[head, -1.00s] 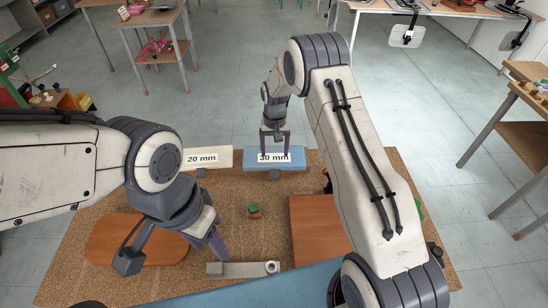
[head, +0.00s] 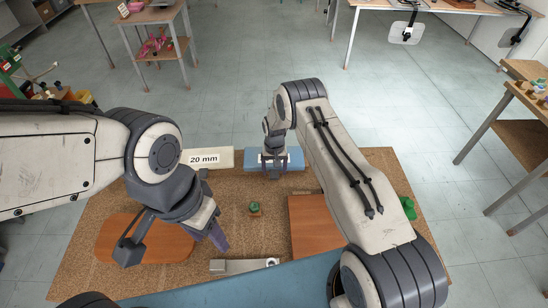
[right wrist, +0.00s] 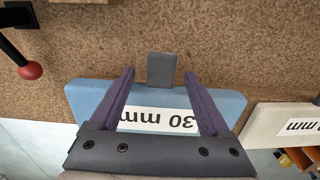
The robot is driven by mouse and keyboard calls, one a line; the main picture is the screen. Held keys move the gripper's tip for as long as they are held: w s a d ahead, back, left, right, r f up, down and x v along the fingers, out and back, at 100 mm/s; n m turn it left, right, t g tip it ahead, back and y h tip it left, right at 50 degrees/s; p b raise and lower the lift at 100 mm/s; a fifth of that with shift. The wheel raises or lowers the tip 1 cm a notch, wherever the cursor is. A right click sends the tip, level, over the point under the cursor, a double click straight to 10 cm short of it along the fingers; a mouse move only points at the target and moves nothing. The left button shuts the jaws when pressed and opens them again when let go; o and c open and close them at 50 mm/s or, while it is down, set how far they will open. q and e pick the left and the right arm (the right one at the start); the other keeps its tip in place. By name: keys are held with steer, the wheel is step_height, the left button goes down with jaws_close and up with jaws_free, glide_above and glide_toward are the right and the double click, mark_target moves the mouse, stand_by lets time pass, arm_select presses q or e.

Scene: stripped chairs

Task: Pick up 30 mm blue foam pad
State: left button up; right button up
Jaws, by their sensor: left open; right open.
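The blue foam pad (head: 291,158) lies at the back edge of the cork-topped table. In the right wrist view the pad (right wrist: 88,100) carries a white label reading "30 mm", seen upside down. My right gripper (head: 273,165) is over the pad and hides most of its label in the head view. In the right wrist view its two purple fingers (right wrist: 158,85) are open and spread above the pad, with the tips near its edge by a small dark grey block (right wrist: 162,70). My left gripper (head: 212,240) is open and empty over the left part of the table.
A cream pad (head: 207,158) labelled "20 mm" lies just left of the blue one. A small green-topped piece (head: 255,208), an orange-brown panel (head: 312,225) and a grey metal bracket (head: 240,266) lie on the cork table (head: 150,200). A red-knobbed lever (right wrist: 30,70) shows in the right wrist view.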

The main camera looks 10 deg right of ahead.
jaws_close()
steer(key=shift+r, duration=0.15)
